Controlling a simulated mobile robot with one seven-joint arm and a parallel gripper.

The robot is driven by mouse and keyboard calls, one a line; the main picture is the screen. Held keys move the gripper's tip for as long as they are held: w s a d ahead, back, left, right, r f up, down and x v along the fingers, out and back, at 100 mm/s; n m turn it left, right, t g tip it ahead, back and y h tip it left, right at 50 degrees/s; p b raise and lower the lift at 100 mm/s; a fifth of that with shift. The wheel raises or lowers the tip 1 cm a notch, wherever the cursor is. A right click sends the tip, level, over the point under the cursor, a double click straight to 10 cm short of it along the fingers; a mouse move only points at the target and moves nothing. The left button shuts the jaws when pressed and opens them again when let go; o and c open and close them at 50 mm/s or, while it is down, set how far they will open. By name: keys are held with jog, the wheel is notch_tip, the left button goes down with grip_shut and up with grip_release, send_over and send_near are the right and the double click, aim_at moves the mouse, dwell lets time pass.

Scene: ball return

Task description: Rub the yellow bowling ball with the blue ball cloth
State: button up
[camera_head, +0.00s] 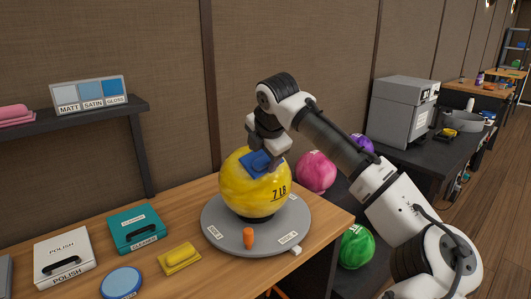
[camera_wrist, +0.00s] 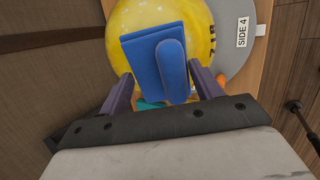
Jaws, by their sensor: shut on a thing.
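The yellow bowling ball (camera_head: 254,190), marked 7 LB, sits on a round grey turntable (camera_head: 216,232) on the wooden table. The blue ball cloth (camera_head: 254,161) lies against the upper side of the ball. My gripper (camera_head: 270,150) reaches down from above and is shut on the cloth. In the wrist view, the folded cloth (camera_wrist: 158,62) with its raised ridge is between the gripper's two fingers (camera_wrist: 167,85), and the yellow ball (camera_wrist: 192,14) is behind it. Whether the cloth presses on the ball is hard to tell.
On the table's left are a white polish case (camera_head: 64,258), a teal cleaner case (camera_head: 136,232), a yellow cloth (camera_head: 179,258) and a blue round pad (camera_head: 122,282). An orange peg (camera_head: 249,238) stands on the turntable. Pink (camera_head: 316,171), green (camera_head: 357,246) and purple balls (camera_head: 362,143) are to the right.

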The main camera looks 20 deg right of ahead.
jog(key=shift+s+a+f, duration=0.1)
jog(key=shift+a, duration=0.35)
jog(key=shift+s+a+f, duration=0.1)
jog(key=shift+a, duration=0.35)
jog(key=shift+w+d+r+p, duration=0.15)
jog(key=shift+d+r+p, duration=0.1)
jog(key=shift+d+p, duration=0.25)
jog(key=shift+w+d+p, duration=0.15)
jog(key=shift+d+p, duration=0.3)
jog(key=shift+d, duration=0.25)
jog(key=shift+a+f, duration=0.3)
jog(key=shift+a, duration=0.35)
jog(key=shift+s+a+b, duration=0.3)
jog(key=shift+a, duration=0.25)
jog(key=shift+w+d+r+p, duration=0.2)
jog(key=shift+d+r+p, duration=0.1)
jog(key=shift+d+p, duration=0.45)
jog(key=shift+w+d, duration=0.1)
jog(key=shift+d, duration=0.35)
jog(key=shift+s+a+f, duration=0.15)
jog(key=shift+a+f, duration=0.05)
jog(key=shift+a, duration=0.45)
jog(key=shift+s+a+f, duration=0.15)
jog(key=shift+a, duration=0.45)
